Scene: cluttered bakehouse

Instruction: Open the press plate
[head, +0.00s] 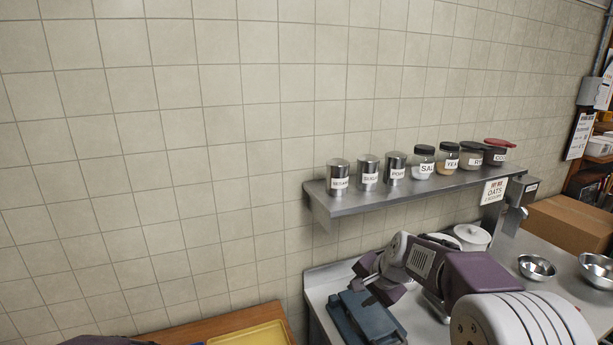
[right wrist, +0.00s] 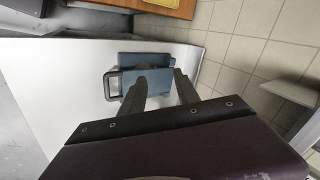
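The blue-grey press (head: 371,322) sits on the steel worktop at the bottom centre of the head view, partly cut off by the lower edge. In the right wrist view, the press (right wrist: 128,82) shows a flat blue plate and a dark bar handle (right wrist: 107,86) on its left side. I cannot tell how far the plate is raised. My right gripper (head: 374,285) is above the press. Its two dark fingers (right wrist: 166,82) are apart, with no object visibly held between them, and they hide part of the press. My left gripper is not in view.
A steel wall shelf (head: 400,193) with canisters and jars is above the worktop (head: 318,290). A white lidded pot (head: 473,237), metal bowls (head: 537,267) and a cardboard box (head: 568,224) stand to the right. A yellow tray (head: 255,335) is at left on a wooden surface.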

